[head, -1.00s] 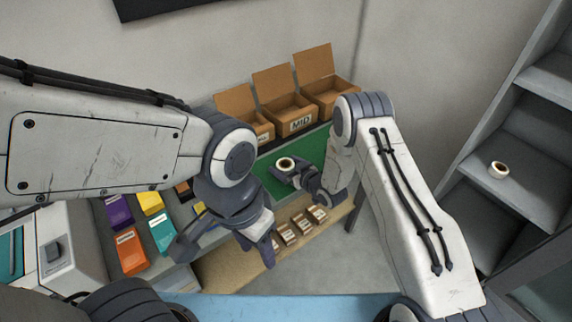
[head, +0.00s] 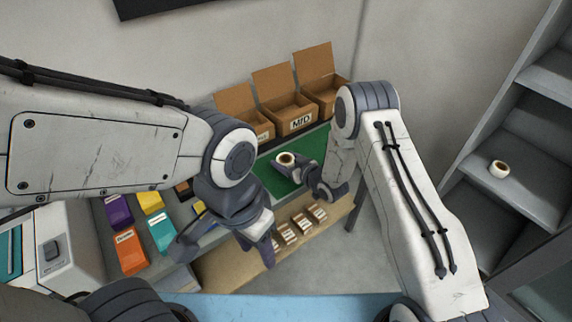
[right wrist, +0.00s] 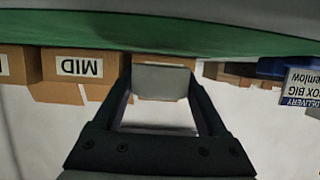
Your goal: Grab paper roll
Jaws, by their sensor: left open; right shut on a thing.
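A small paper roll (head: 287,159), pale with a dark core, shows at the tips of my right gripper (head: 293,170) over the green mat. My right gripper is shut on it. In the right wrist view the roll (right wrist: 162,82) is a grey-white block between the fingers. I cannot tell clearly whether it touches the mat. A second paper roll (head: 499,169) lies on a grey shelf at the right, away from both grippers. My left gripper (head: 226,250) is open and empty, pointing down in front of the workbench.
Open cardboard boxes, one marked MID (head: 301,122), stand behind the green mat (head: 270,176). Coloured boxes, such as an orange one (head: 130,253), are at the left. Small brown boxes (head: 301,224) sit on a lower wooden shelf. A grey shelf unit (head: 490,205) is at the right.

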